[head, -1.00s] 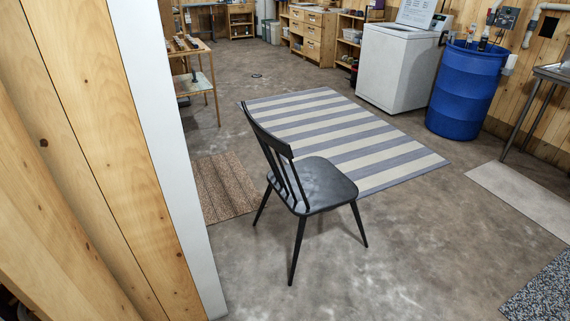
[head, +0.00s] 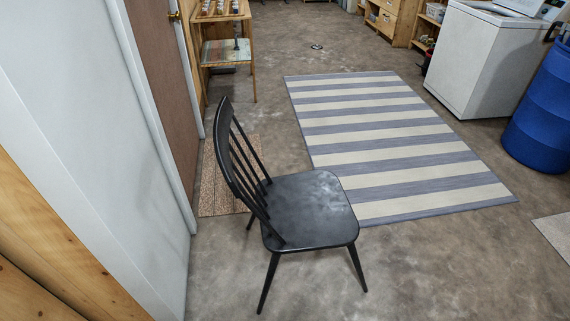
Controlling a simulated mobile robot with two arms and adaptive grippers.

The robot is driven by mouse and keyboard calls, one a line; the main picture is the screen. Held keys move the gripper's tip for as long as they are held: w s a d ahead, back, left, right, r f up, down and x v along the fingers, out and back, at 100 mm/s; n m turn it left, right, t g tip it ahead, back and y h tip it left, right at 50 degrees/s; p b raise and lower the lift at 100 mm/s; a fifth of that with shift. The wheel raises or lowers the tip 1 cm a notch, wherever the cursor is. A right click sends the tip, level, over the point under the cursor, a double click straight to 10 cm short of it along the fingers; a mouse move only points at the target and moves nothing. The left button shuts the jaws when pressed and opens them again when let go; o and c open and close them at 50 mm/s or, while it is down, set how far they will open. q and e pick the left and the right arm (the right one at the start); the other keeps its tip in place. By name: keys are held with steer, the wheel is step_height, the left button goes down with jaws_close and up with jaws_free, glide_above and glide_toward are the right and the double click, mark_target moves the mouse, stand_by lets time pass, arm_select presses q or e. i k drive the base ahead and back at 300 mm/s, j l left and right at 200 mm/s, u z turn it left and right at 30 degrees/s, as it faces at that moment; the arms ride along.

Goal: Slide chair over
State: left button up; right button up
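A black wooden chair (head: 308,208) with a spindle back stands upright on the concrete floor in the head view, a little left of the middle. Its backrest is on the left side and its seat extends to the right. Its rear legs are partly hidden behind the seat. Neither of my grippers shows in the head view, and nothing is touching the chair.
A striped grey and cream rug (head: 400,145) lies behind and right of the chair. A brown mat (head: 217,185) lies by the door (head: 160,70) at left. A white washer (head: 485,62) and blue barrel (head: 545,120) stand at right. Floor in front is clear.

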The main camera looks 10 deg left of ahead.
mark_target(309, 210)
steer(key=i+l, duration=0.2)
steer(key=i+l+u, duration=0.15)
steer(key=l, duration=0.3)
steer(key=i+l, duration=0.25)
steer(key=i+l+u, duration=0.1)
steer(key=l, duration=0.3)
steer(key=i+l+u, duration=0.1)
steer(key=i+l, duration=0.15)
steer(key=l, duration=0.15)
steer(key=i+l, duration=0.15)
steer(key=l, duration=0.2)
